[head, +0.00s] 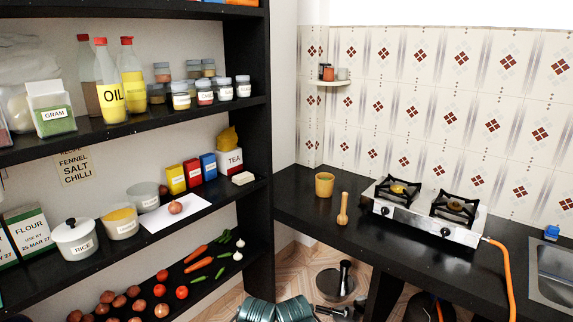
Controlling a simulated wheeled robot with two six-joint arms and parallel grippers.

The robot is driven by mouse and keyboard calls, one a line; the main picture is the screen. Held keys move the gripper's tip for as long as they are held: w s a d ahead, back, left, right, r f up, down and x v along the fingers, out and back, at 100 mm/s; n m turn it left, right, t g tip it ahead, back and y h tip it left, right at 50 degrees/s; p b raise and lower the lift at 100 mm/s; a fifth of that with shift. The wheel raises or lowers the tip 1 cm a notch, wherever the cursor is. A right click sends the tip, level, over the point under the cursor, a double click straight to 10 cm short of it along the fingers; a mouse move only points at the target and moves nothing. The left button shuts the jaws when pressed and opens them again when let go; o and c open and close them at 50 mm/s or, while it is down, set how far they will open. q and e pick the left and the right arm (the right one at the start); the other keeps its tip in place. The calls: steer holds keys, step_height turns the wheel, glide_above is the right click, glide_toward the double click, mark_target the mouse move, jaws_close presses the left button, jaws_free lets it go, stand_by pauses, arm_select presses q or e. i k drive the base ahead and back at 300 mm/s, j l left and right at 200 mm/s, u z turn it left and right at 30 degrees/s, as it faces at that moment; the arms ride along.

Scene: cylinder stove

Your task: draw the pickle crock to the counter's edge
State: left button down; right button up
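Nothing I can clearly identify as the pickle crock shows in the head view. A small tan cup-shaped vessel (324,184) stands upright on the black counter (400,232), back from its front edge. I cannot tell whether it is the crock. A wooden pestle-like piece (342,209) stands on the counter in front of it and to its right, apart from it.
A two-burner stove (425,215) with an orange hose (503,270) stands right of the vessel, and a sink (550,275) is farther right. Black shelves (245,100) with jars, boxes and vegetables fill the left. The counter's front strip before the vessel is mostly clear.

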mark_target(324, 189)
steer(key=i+j+z, duration=0.15)
steer(key=i+z, duration=0.25)
steer(key=i, duration=0.25)
steer(key=i+j+z, duration=0.35)
steer(key=i, duration=0.25)
steer(key=i+j+z, duration=0.75)
steer(key=i+j, duration=0.25)
steer(key=j, duration=0.15)
steer(key=i, duration=0.55)
